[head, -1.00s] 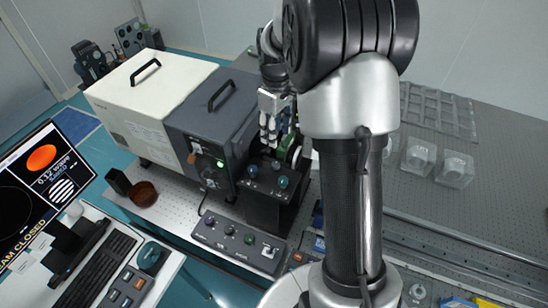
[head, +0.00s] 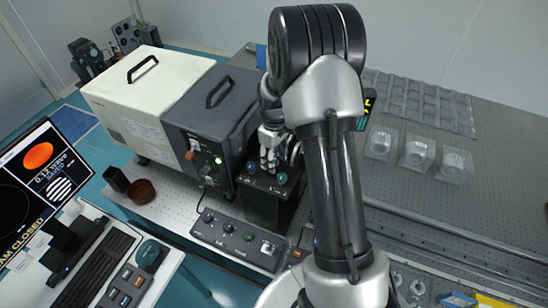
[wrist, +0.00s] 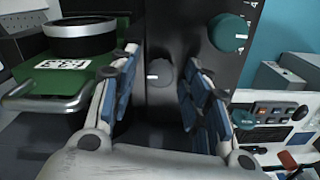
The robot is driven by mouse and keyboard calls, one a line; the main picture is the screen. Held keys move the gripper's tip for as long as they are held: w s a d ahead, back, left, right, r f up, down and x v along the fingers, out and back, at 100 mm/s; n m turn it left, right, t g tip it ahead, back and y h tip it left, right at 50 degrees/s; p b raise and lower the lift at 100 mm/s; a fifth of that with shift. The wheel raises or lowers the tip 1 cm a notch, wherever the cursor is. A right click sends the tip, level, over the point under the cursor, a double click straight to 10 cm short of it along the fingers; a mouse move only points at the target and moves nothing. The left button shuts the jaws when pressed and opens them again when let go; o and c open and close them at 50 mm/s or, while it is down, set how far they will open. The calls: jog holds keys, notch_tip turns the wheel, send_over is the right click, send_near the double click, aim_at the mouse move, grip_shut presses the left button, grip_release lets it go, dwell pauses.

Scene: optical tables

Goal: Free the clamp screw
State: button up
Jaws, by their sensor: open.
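A small grey knob (wrist: 160,73) with a white mark, possibly the clamp screw, sits on the dark face of a black unit (wrist: 202,60). In the wrist view my gripper (wrist: 160,84) is open, with one blue-padded finger on each side of this knob. I cannot tell whether the fingers touch it. A larger teal knob (wrist: 228,32) is to the right. A green mount (wrist: 85,82) with a black ring (wrist: 80,38) is to the left. In the head view my gripper (head: 268,150) is above the black unit (head: 262,208); the grey knob cannot be made out there.
A dark grey housing (head: 195,140) stands left of the black unit, beside a white housing (head: 125,105). A control box with knobs (head: 235,238) lies in front. The monitor (head: 40,175) reads "0.12 wave saved" and "beam closed". Clear cases (head: 417,154) stand on the right table.

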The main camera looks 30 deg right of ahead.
grip_shut()
dwell(0.5)
